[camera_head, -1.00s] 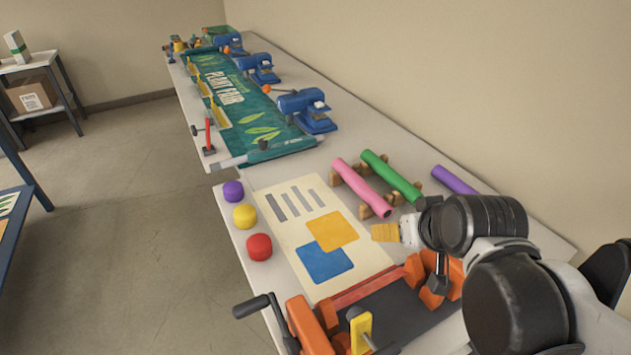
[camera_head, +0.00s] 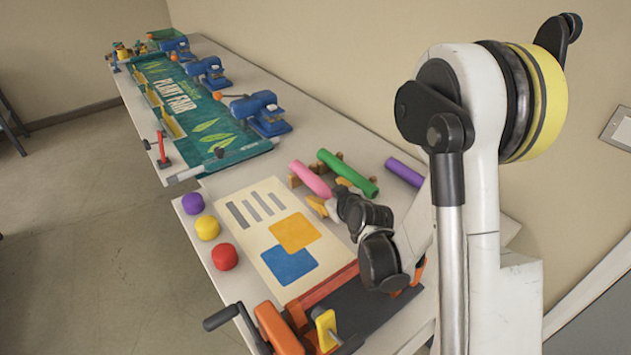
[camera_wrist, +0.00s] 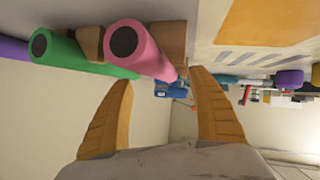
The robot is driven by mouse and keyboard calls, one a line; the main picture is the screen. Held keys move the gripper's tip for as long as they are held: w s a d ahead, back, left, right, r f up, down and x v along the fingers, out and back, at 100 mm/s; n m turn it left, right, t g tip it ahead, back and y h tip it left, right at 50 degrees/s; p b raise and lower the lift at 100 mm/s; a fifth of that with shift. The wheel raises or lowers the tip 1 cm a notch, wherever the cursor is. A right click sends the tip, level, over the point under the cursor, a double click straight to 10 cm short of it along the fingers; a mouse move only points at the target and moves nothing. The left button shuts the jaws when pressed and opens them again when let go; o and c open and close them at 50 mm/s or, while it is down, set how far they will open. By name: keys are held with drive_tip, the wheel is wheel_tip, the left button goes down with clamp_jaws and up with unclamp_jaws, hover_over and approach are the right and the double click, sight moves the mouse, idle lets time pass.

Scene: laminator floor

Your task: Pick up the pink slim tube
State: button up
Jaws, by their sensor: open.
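The pink slim tube (camera_head: 310,179) rests on a wooden rack (camera_head: 296,181) on the table, left of a green tube (camera_head: 346,173). In the wrist view the pink tube (camera_wrist: 139,48) shows its dark round end toward the camera, with the green tube (camera_wrist: 78,54) beside it. My gripper (camera_head: 320,207) is close to the near end of the pink tube. In the wrist view its two yellow fingers (camera_wrist: 162,78) are spread apart, with the far part of the pink tube reaching toward the gap between them. I see no firm contact.
A purple tube (camera_head: 404,172) lies right of the green one. A printed poster (camera_head: 262,212) lies left of the rack. Purple, yellow and red round knobs (camera_head: 224,256) line the left edge. An orange-ended roller device (camera_head: 277,328) stands in front. The wall is close behind.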

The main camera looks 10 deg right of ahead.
sight(318, 185)
drive_tip(key=x, duration=0.2)
drive_tip(key=shift+w+f, duration=0.1)
drive_tip(key=shift+w, duration=0.15)
drive_tip(key=b+x, duration=0.1)
drive_tip(key=x, duration=0.4)
drive_tip(key=shift+w, duration=0.1)
drive_tip(key=c, duration=1.4)
